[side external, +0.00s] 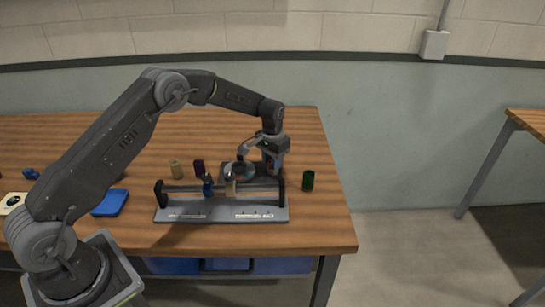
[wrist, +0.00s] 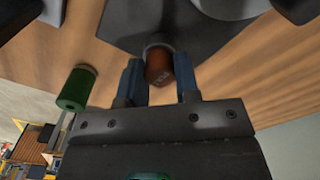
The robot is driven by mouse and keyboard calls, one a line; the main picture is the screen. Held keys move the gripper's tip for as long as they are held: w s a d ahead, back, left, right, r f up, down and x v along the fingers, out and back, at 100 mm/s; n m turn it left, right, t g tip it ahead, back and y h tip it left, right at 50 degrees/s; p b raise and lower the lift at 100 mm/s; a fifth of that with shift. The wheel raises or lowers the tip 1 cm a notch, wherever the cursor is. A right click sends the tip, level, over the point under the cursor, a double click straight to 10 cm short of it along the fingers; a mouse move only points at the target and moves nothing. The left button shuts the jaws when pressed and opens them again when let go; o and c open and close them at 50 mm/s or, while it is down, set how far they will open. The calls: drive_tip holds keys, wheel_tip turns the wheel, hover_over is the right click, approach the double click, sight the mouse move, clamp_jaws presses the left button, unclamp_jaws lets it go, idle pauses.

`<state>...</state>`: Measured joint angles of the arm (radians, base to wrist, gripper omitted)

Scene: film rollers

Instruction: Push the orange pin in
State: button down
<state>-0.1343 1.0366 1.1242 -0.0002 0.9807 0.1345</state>
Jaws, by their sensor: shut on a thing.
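The orange pin (wrist: 159,69) shows in the wrist view between the two blue fingers of my gripper (wrist: 160,80), which is shut on it. In this view the pin's brownish-orange end faces the camera, and a dark grey plate (wrist: 135,18) lies behind it. In the side view my gripper (side external: 273,169) points down over the right part of the dark plate (side external: 262,178), behind the roller rack. The pin is too small to make out there. I cannot tell how far the pin sits in any hole.
A grey rack (side external: 222,214) with blue (side external: 208,187) and cream (side external: 230,187) rollers stands in front of my gripper. A dark green roller (side external: 308,181) stands to the right. Tan (side external: 177,169) and purple (side external: 199,168) rollers stand at the left. The table's back is clear.

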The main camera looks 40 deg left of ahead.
drive_tip(key=c, duration=0.8)
unclamp_jaws()
drive_tip(key=shift+r, duration=0.1)
wheel_tip(320, 180, up, 14)
drive_tip(key=shift+f, duration=0.15)
